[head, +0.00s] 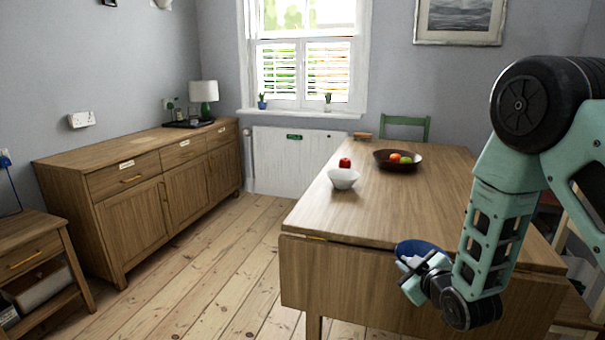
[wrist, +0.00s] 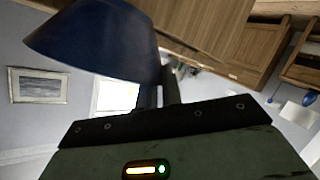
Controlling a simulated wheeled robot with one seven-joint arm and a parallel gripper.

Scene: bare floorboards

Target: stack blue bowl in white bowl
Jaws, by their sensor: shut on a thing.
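The white bowl (head: 343,179) stands upright on the wooden table, near its left edge, in the head view. The blue bowl (head: 420,247) is at my gripper (head: 424,264), near the table's front edge. The blue bowl also fills the upper left of the wrist view (wrist: 100,40), close to the fingers (wrist: 160,92). My gripper is shut on the blue bowl, which is well apart from the white bowl, to its front right. My gripper hides part of the blue bowl in the head view.
A red apple (head: 345,162) sits just behind the white bowl. A dark brown bowl (head: 383,164) with fruit stands further back on the table (head: 400,215). A green chair (head: 405,120) is behind the table. The tabletop between the blue and white bowls is clear.

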